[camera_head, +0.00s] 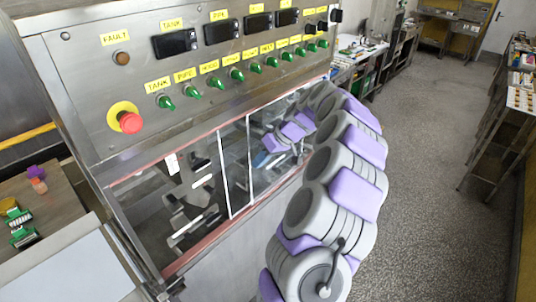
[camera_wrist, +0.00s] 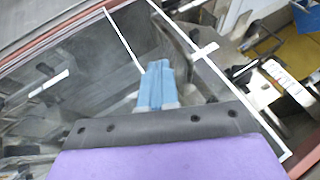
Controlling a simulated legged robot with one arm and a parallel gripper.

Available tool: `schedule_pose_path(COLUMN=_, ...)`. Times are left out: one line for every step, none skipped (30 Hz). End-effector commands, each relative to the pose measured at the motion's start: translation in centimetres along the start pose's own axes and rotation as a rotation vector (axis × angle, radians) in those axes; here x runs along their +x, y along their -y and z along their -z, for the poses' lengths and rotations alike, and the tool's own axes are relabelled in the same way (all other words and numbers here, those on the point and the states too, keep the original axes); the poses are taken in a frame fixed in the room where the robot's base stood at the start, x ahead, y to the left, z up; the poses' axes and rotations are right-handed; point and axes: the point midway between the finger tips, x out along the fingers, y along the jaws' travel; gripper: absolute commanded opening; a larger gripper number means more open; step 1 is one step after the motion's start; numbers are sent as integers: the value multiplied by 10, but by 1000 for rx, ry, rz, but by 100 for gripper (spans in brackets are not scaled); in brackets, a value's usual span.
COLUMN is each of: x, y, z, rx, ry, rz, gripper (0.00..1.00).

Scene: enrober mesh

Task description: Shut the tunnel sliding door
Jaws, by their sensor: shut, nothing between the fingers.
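The tunnel sliding door (camera_head: 238,165) is a clear pane with white upright edge strips, set in the reddish-framed front below the control panel. In the head view the section left of the strips looks clear, with dark and white parts inside. My gripper (camera_head: 271,143) is to the right of the strips, close to the pane. In the wrist view, its blue fingertips (camera_wrist: 156,85) are together and empty, between two white strips, over or close to the glass. Whether they touch the door cannot be told. A small white crosspiece (camera_wrist: 203,50) sits by the right strip.
The control panel (camera_head: 205,60) with green knobs and a red button (camera_head: 130,122) overhangs the front. A table (camera_head: 40,205) with small items stands at the left. The speckled floor (camera_head: 425,150) at the right is open, with shelving along its right side.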

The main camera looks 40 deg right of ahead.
Motion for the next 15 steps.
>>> schedule_pose_path(x=2, y=5, z=0, rx=-1, ry=1, rz=2, gripper=0)
schedule_pose_path(x=3, y=7, z=0, rx=0, ry=1, rz=2, gripper=0)
schedule_pose_path(x=4, y=9, z=0, rx=0, ry=1, rz=1, gripper=0)
schedule_pose_path(x=5, y=11, z=0, rx=0, ry=1, rz=1, gripper=0)
schedule_pose_path(x=7, y=12, z=0, rx=0, ry=1, rz=0, gripper=0)
schedule_pose_path(x=8, y=15, z=0, rx=0, ry=1, rz=-1, gripper=0)
schedule_pose_path(x=9, y=16, z=0, rx=1, ry=1, rz=-1, gripper=0)
schedule_pose_path(x=10, y=17, z=0, rx=1, ry=1, rz=-1, gripper=0)
schedule_pose_path(x=10, y=19, z=0, rx=1, ry=1, rz=-2, gripper=0)
schedule_pose_path(x=10, y=19, z=0, rx=1, ry=1, rz=-2, gripper=0)
schedule_pose_path(x=10, y=20, z=0, rx=1, ry=1, rz=-2, gripper=0)
schedule_pose_path(x=10, y=20, z=0, rx=0, ry=1, rz=-2, gripper=0)
schedule_pose_path(x=10, y=20, z=0, rx=1, ry=1, rz=-2, gripper=0)
schedule_pose_path(x=10, y=20, z=0, rx=0, ry=1, rz=-3, gripper=0)
schedule_pose_path(x=10, y=19, z=0, rx=1, ry=1, rz=-2, gripper=0)
